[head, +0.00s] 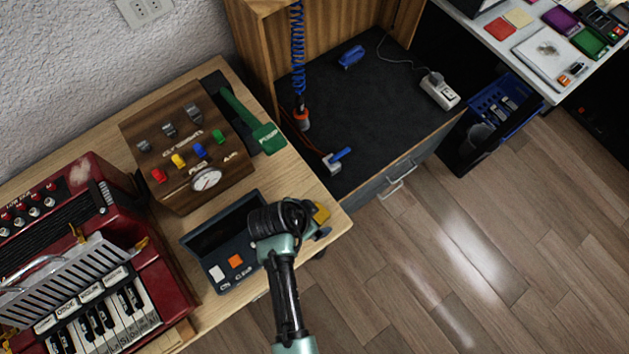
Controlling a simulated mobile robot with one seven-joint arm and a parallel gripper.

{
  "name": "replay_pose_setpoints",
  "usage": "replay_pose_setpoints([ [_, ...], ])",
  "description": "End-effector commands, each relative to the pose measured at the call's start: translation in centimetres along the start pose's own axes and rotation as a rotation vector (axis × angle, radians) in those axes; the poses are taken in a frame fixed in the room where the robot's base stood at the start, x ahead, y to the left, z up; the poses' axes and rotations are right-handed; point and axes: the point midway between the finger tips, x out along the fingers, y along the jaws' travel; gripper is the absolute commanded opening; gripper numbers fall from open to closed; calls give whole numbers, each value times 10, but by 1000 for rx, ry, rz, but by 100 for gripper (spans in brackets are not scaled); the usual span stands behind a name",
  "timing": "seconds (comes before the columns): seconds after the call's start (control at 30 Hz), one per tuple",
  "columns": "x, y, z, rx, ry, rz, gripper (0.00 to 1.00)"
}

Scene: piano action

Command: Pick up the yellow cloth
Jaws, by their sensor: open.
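A small yellow piece, which looks like the yellow cloth (321,213), lies at the right corner of the wooden table. It is partly hidden behind my gripper (311,232). My arm reaches up from the bottom of the head view, and its dark wrist covers part of the table corner. My gripper is open, close beside the yellow piece in the picture. Its fingertips are mostly hidden, so I cannot tell whether they touch the cloth. I see nothing held.
A dark tray (207,246) with white and orange squares lies left of my wrist. Behind it stand a wooden control box (180,145) and a green-handled tool (258,133). A red accordion (172,270) fills the left.

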Motion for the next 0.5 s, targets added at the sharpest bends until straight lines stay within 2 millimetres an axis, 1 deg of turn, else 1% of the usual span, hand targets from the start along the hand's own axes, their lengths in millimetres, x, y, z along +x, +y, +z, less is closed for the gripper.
replay_pose_setpoints([
  [0.2, 1, 0, 0, 1, 0, -1, 96],
  [0.23, 1, 0, 0, 1, 0, -1, 94],
  [0.37, 1, 0, 0, 1, 1, -1, 71],
  [0.4, 1, 0, 0, 1, 1, -1, 63],
  [0.47, 1, 0, 0, 1, 1, -1, 53],
  [0.5, 1, 0, 0, 0, 1, -1, 45],
])
